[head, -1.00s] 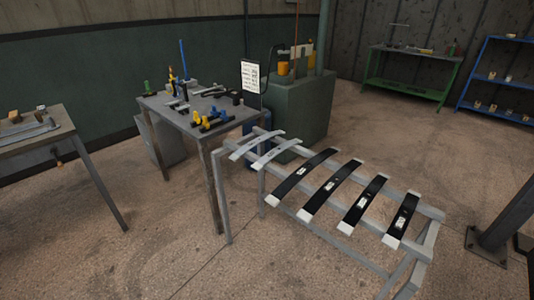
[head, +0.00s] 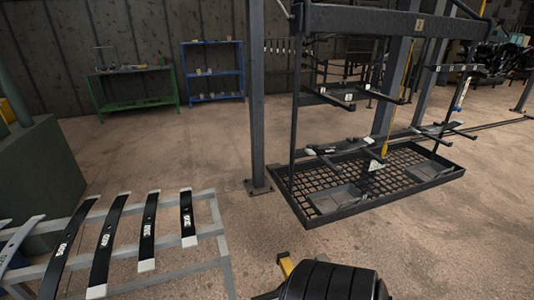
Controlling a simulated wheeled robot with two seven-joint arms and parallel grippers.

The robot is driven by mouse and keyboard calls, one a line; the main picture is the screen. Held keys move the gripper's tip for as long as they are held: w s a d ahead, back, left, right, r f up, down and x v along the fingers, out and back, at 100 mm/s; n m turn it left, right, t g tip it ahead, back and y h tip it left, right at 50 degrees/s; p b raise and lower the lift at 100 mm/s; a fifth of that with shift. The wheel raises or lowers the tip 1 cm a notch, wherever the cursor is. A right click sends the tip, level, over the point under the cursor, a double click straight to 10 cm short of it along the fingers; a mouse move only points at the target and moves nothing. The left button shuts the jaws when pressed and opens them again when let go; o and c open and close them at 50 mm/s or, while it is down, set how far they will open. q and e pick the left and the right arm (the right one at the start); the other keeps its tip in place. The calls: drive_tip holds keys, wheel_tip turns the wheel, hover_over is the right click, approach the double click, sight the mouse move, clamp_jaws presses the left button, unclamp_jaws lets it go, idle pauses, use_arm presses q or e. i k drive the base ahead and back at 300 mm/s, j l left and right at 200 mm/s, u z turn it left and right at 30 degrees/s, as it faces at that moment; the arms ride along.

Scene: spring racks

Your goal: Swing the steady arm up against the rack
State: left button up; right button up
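A dark hanging rack (head: 376,20) stands at the right, with a top beam, upright rods and short prongs. Its lower part is a mesh tray (head: 290,190) with a raised rim, close to the floor. Several dark arms (head: 335,165) with pale ends lie over the tray. A thin yellow bar (head: 392,95) hangs upright within the rack. I cannot tell which part is the steady arm. Neither of my grippers is in view.
A grey stand (head: 205,230) at the left carries curved black leaf springs (head: 108,235) with white tips. A dark post (head: 257,100) stands left of the rack. Black ribbed discs (head: 335,282) show at the bottom. Green (head: 135,72) and blue (head: 213,72) shelves stand behind. The floor between is clear.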

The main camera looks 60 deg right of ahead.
sight(283, 259)
drive_tip(key=z, duration=2.4)
